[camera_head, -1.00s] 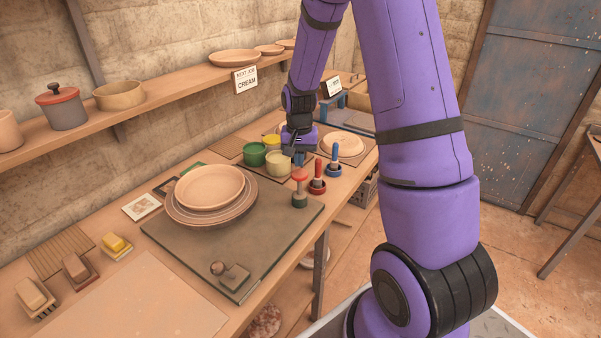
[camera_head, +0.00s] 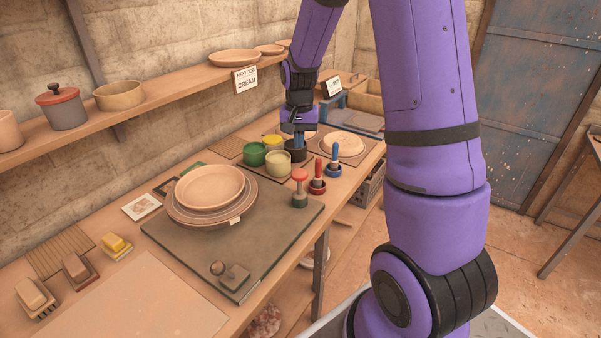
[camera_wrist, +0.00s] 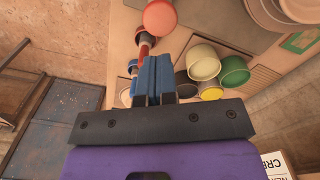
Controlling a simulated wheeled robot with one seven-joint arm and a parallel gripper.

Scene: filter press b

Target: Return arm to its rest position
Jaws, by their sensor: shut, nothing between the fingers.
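My purple arm reaches over the workbench. My gripper (camera_head: 299,140) points down above the far part of the bench, by the group of small pots. Its blue fingers (camera_wrist: 153,78) are together in the wrist view, with nothing between them. Close below it in the head view stands a dark pot (camera_head: 295,152); a gap between them is hard to judge.
Green (camera_head: 255,154) and cream (camera_head: 278,163) pots stand left of my gripper. Red-handled (camera_head: 318,178) and blue-handled (camera_head: 334,162) tools stand upright to its right. Stacked plates (camera_head: 210,190) sit nearer. A shelf (camera_head: 160,103) runs along the wall.

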